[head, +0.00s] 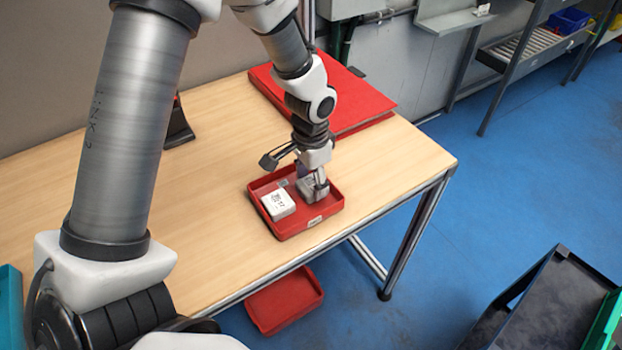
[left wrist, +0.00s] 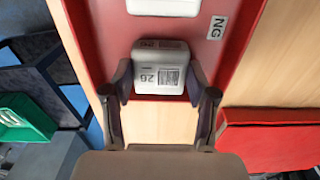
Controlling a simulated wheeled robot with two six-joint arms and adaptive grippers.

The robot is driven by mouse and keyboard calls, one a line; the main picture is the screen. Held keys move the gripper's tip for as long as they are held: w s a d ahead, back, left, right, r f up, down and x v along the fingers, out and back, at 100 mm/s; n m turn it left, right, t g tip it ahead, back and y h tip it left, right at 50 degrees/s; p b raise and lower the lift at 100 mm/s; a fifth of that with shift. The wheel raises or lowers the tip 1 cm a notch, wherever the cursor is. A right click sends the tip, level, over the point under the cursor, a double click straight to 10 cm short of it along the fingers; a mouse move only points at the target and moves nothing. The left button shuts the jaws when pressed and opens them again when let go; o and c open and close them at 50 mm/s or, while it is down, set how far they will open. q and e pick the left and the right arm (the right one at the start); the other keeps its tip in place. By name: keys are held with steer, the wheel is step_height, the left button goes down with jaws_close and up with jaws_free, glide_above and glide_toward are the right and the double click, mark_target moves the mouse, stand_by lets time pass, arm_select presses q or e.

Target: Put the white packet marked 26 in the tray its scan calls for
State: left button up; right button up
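The white packet marked 26 (left wrist: 160,78) is between the two fingers of my left gripper (left wrist: 160,88), whose dark pads press close against its sides. Its number and barcode face the wrist camera. In the head view my left gripper (head: 312,187) reaches down into the right part of a red tray (head: 288,234) on the wooden table, and mostly hides this packet. The wrist view shows an NG label (left wrist: 217,27) on this tray. I cannot tell whether the packet touches the tray floor. My right gripper is not in view.
Another white packet (head: 278,204) lies in the tray's left part. A large flat red object (head: 362,112) is at the table's back, and a dark stand (head: 178,128) at the wall. Another red tray (head: 285,300) is below the table edge. A green tray (head: 606,325) is lower right.

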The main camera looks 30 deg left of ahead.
mark_target(311, 184)
arm_select(q)
steer(key=o, duration=0.4)
step_height(311, 184, up, 12)
steer(key=shift+r, duration=0.15)
stand_by(0.5)
